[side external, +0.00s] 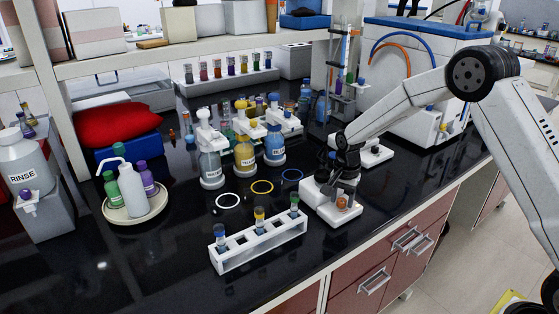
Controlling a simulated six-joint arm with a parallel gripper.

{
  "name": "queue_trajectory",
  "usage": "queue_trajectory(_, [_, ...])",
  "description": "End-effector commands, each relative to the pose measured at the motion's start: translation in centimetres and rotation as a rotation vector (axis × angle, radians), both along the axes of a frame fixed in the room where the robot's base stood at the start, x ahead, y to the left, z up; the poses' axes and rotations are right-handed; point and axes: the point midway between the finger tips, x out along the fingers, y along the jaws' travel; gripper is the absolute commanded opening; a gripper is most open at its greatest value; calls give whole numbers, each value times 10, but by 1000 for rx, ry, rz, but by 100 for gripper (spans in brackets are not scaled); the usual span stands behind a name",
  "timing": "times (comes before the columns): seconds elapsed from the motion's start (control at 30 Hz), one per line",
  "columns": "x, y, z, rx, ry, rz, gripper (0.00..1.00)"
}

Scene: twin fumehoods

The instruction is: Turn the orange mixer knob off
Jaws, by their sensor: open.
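A white mixer (316,206) stands on the black bench near its front right edge. Its orange knob (342,201) faces the front and is partly covered by my gripper's fingers. My gripper (345,190) is open and points down right at the knob; the small view does not show whether the fingers touch it. The knob's setting cannot be read at this size.
A white rack (258,243) with several capped tubes stands left of the mixer. A second white device (374,153) sits behind my gripper. The front left bench is clear.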

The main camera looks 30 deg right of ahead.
Motion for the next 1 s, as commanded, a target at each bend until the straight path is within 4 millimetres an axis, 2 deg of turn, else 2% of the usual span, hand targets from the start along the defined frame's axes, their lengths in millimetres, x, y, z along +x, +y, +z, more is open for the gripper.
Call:
queue_trajectory(0.2, [0,0,0,0,-1,0,54])
queue_trajectory(0.23, [0,0,0,0,-1,0,48])
queue_trajectory(0.3, [0,0,0,0,-1,0,26])
queue_trajectory(0.4, [0,0,0,0,0,0,0])
queue_trajectory(0.77, [0,0,0,0,0,27,0])
queue_trajectory(1.0, [0,0,0,0,0,125,0])
